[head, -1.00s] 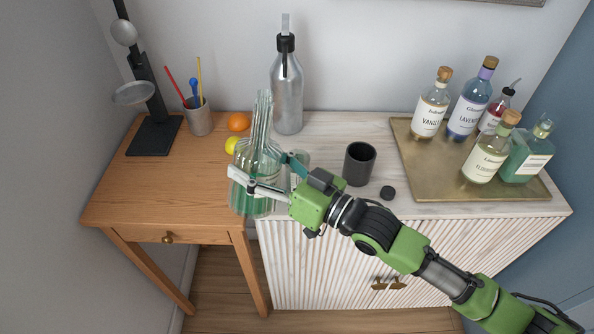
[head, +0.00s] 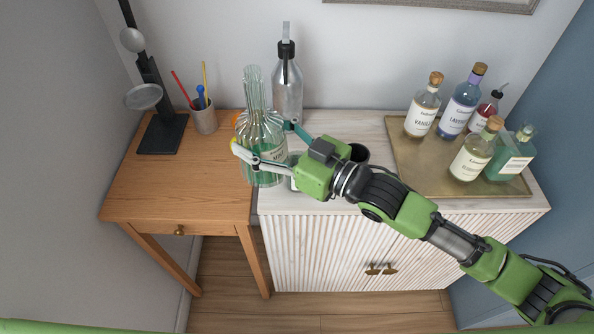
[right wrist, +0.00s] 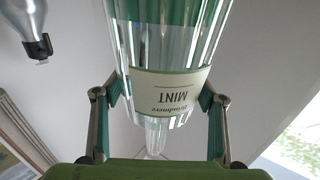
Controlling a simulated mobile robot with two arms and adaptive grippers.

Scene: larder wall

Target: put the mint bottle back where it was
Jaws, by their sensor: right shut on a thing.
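The mint bottle (head: 262,172) is a ribbed clear glass bottle with a long neck and green liquid. My right gripper (head: 265,145) is shut on its body from the right side. The bottle is about upright, near the seam between the wooden desk and the white cabinet; I cannot tell how far its base is above them. In the right wrist view the bottle (right wrist: 165,50) is between the two fingers (right wrist: 163,110), with its MINT label upside down in the picture. My left gripper is not in view.
A brass tray (head: 420,185) at the right holds several bottles. A dark cup (head: 358,153) is partly hidden by my arm. A pen cup (head: 204,118) and black stand (head: 162,135) are on the desk (head: 180,190), whose front is clear.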

